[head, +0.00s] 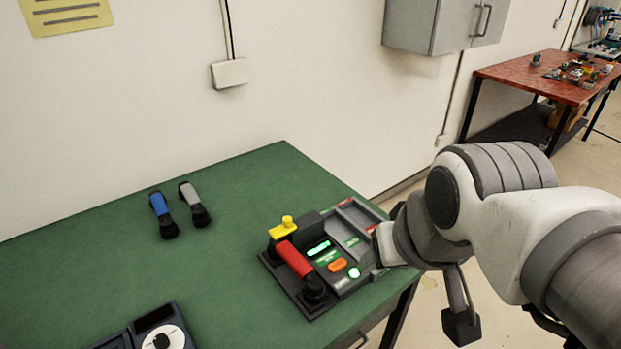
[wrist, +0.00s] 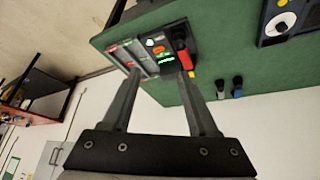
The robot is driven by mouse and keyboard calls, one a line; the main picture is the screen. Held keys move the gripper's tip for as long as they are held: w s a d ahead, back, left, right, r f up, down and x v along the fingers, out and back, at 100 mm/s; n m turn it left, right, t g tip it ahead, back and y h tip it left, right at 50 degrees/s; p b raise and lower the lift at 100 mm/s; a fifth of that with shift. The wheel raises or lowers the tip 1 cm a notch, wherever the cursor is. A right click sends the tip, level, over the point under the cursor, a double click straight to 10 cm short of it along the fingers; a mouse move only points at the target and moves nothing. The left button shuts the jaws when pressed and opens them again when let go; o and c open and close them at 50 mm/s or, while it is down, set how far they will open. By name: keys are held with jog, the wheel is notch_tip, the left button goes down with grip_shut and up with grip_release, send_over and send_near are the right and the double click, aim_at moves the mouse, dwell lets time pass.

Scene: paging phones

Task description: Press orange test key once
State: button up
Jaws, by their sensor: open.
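The orange test key (head: 337,265) sits on the dark paging phone unit (head: 345,284), beside a lit green round button (head: 354,272). A red handset (head: 295,258) lies along the unit's left side, with a yellow part (head: 284,227) behind it. In the wrist view the orange key (wrist: 159,50) shows beyond and between my gripper's fingers (wrist: 158,77), which are spread apart and empty. My gripper appears apart from the key. In the head view my arm comes in from the right and its fingers are mostly hidden at the unit's right side.
The green table (head: 150,258) holds a blue-handled tool (head: 160,212) and a grey-handled tool (head: 193,203) at the back left. A dark device with a round dial (head: 162,336) is at the front. A grey wall cabinet (head: 425,25) hangs behind; a red table (head: 510,74) stands farther right.

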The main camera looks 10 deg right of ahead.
grip_shut()
dwell(1.5)
